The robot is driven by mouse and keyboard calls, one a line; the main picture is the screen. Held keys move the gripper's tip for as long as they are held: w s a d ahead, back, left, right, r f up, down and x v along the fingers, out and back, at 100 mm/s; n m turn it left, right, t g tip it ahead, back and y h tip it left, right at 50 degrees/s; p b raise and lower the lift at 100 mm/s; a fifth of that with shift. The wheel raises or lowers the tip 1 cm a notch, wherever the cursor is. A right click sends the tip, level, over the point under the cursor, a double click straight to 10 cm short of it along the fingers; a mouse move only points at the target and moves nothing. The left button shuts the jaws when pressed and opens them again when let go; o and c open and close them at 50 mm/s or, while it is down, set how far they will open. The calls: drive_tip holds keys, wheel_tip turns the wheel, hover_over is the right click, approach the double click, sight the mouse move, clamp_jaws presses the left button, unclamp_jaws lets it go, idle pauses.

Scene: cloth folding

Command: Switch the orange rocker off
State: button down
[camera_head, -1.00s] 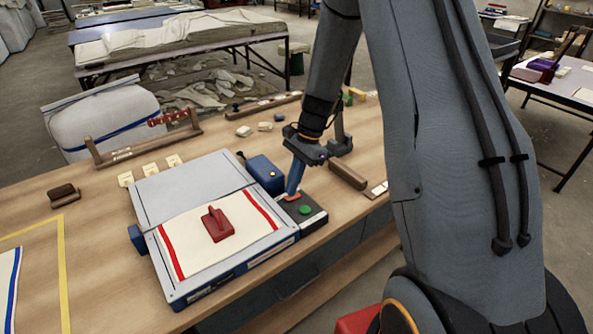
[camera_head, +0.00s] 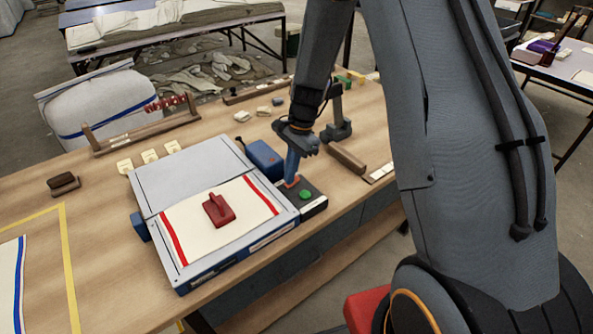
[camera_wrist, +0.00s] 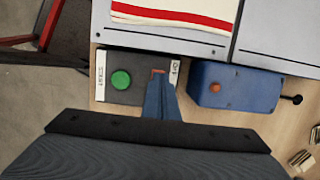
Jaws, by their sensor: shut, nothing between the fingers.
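The orange rocker (camera_head: 291,183) is on a dark control box (camera_head: 316,203) at the right edge of the flat press-like machine. In the wrist view the rocker (camera_wrist: 158,71) shows as a small orange-red strip beside a white label marked 1 and 0. My gripper (camera_head: 291,177) is shut and empty, pointing down with its blue fingertips at the rocker. The tips hide most of it, and I cannot tell whether they touch it or which way it is tipped. A green button (camera_head: 305,194) sits beside it, also in the wrist view (camera_wrist: 121,79).
A blue box (camera_head: 264,158) with an orange knob stands close behind the control box. The machine's plate (camera_head: 185,172) holds a red-striped cloth and a red handled block (camera_head: 218,209). A wooden block (camera_head: 347,158) lies to the right.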

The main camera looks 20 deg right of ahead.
drive_tip(key=shift+s+d+f, duration=0.15)
drive_tip(key=shift+s+f, duration=0.05)
drive_tip(key=shift+f, duration=0.25)
drive_tip(key=shift+w+d, duration=0.25)
drive_tip(key=shift+d, duration=0.55)
drive_tip(key=p+v, duration=0.2)
drive_tip(key=v, duration=0.1)
drive_tip(key=p+v, duration=0.1)
drive_tip(key=v, duration=0.1)
drive_tip(key=shift+w+d+r, duration=0.1)
drive_tip(key=shift+w, duration=0.2)
drive_tip(key=d+b+v, duration=0.1)
drive_tip(key=b+v, duration=0.2)
drive_tip(key=v, duration=0.6)
drive_tip(key=shift+w, duration=0.3)
drive_tip(key=shift+d, duration=0.1)
